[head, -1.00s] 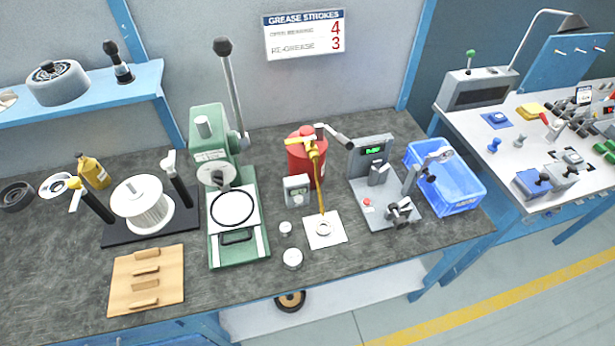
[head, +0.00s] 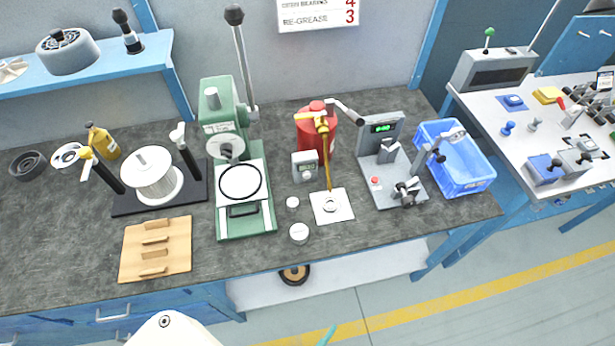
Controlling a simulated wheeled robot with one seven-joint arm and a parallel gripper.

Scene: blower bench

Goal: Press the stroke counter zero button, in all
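The stroke counter (head: 305,165) is a small grey box with a little display, standing on the dark bench beside the red grease pump (head: 316,128). A small round button (head: 307,175) shows on its face below the display; the digits are too small to read surely. Nothing touches the counter. My gripper is not clearly in view. A white part of my arm (head: 172,332) shows at the bottom edge, well in front of the bench and far from the counter.
The pump's brass spout and lever rise right of the counter. A white pad with a ring (head: 345,212) and two small white round pots stand in front. The green press (head: 243,222) is left; a grey test stand (head: 405,185) with green display and a blue crate (head: 485,180) are right.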

